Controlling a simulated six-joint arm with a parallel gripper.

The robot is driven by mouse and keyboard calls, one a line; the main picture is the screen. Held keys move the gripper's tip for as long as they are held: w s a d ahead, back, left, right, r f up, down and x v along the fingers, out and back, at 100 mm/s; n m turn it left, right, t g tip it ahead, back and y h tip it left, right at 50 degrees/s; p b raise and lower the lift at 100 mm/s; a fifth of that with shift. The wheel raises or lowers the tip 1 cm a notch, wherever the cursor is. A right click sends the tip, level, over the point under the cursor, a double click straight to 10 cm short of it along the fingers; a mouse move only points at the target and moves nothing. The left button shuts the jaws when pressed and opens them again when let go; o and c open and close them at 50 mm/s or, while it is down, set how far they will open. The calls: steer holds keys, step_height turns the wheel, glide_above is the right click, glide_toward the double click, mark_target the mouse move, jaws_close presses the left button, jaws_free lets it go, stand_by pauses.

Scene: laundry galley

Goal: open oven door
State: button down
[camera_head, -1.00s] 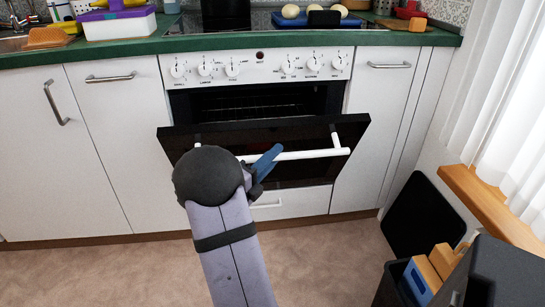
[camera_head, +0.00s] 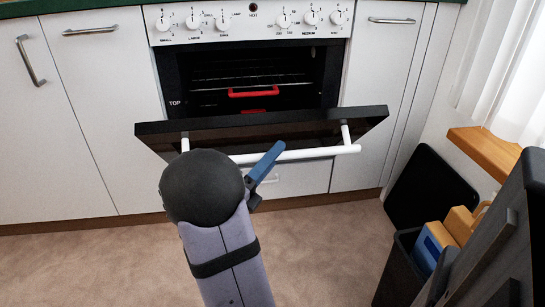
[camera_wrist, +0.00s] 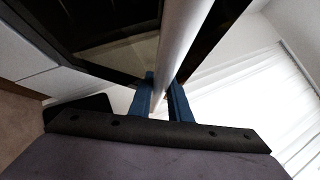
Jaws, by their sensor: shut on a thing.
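The oven door (camera_head: 300,126) is black and hangs partly open, tilted out and down from the white oven front. Its white bar handle (camera_head: 318,153) runs across the outer face. My gripper (camera_head: 268,160) has blue fingers at the handle, left of the bar's right end. In the wrist view the two blue fingers (camera_wrist: 161,98) sit on either side of the handle bar (camera_wrist: 176,45), shut on it. The dark oven cavity (camera_head: 285,68) shows above the door, with a wire rack and a red-handled item (camera_head: 253,93) inside. My round wrist hides the handle's left part.
White cupboards (camera_head: 75,130) flank the oven. A control panel with several knobs (camera_head: 250,22) is above it. At the right stand a dark bin (camera_head: 403,262) with blue and tan items, a black panel (camera_head: 428,195) and a wooden sill (camera_head: 487,149). The floor in front is clear.

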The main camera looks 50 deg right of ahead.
steer(key=shift+s+a+f+m+b, duration=0.15)
steer(key=shift+s+a+f+b, duration=0.1)
steer(key=shift+f+b, duration=0.3)
steer(key=shift+s+a+f+m+b, duration=0.15)
steer(key=shift+s+a+f+b, duration=0.1)
steer(key=shift+f+b, duration=0.2)
steer(key=shift+r, duration=0.1)
steer(key=c, duration=1.7)
jaws_free()
steer(key=shift+o, duration=0.2)
steer(key=shift+a, duration=0.1)
steer(key=p+v, duration=0.1)
steer(key=v, duration=0.6)
